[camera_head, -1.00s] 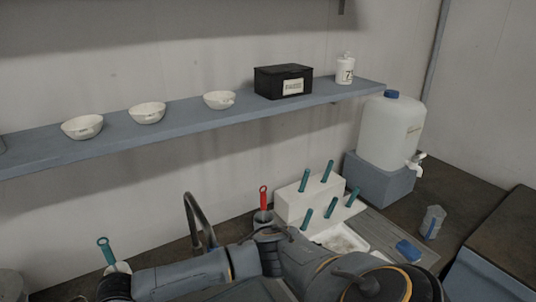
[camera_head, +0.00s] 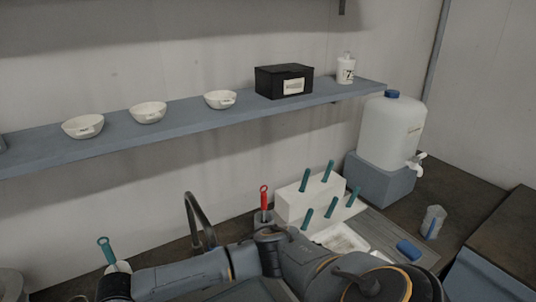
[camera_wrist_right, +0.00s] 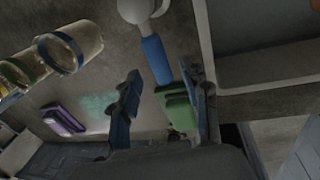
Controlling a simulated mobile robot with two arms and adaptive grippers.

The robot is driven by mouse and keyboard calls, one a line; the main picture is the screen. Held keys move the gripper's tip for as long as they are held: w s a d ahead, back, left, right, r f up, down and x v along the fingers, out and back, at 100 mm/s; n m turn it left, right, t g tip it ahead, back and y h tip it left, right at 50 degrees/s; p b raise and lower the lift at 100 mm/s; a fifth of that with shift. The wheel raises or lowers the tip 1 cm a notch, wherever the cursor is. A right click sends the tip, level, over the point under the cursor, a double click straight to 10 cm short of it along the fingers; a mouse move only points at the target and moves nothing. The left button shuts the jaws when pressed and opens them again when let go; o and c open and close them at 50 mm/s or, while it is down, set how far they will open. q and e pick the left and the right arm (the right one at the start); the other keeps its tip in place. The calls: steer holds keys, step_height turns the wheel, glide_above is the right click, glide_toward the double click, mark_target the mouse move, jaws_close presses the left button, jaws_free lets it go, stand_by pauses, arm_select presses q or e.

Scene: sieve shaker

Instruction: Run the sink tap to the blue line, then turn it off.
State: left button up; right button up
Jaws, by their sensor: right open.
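The dark curved sink tap (camera_head: 196,218) rises behind my arm in the head view; its base and most of the sink are hidden. In the right wrist view my right gripper (camera_wrist_right: 160,88) is open. A blue handle (camera_wrist_right: 155,58) with a pale round head ends between its fingertips; I cannot tell whether it touches a finger or is the tap's lever. A clear vessel with a blue ring (camera_wrist_right: 70,50) lies up and left of the fingers in that view. I cannot tell whether this ring is the blue line. My left gripper is not seen.
A green block (camera_wrist_right: 178,106) shows beyond the fingers, a purple item (camera_wrist_right: 63,118) to the left. In the head view, a white rack (camera_head: 310,196) with teal-handled tools, a blue block (camera_head: 409,249), a small clear vessel (camera_head: 433,218) and a white jug (camera_head: 389,132) stand right of the tap.

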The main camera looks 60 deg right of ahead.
step_height(320, 180, up, 12)
steer(key=d, duration=0.1)
steer(key=shift+s+d, duration=0.3)
steer(key=shift+s, duration=0.1)
steer(key=shift+f, duration=0.1)
stand_by(0.4)
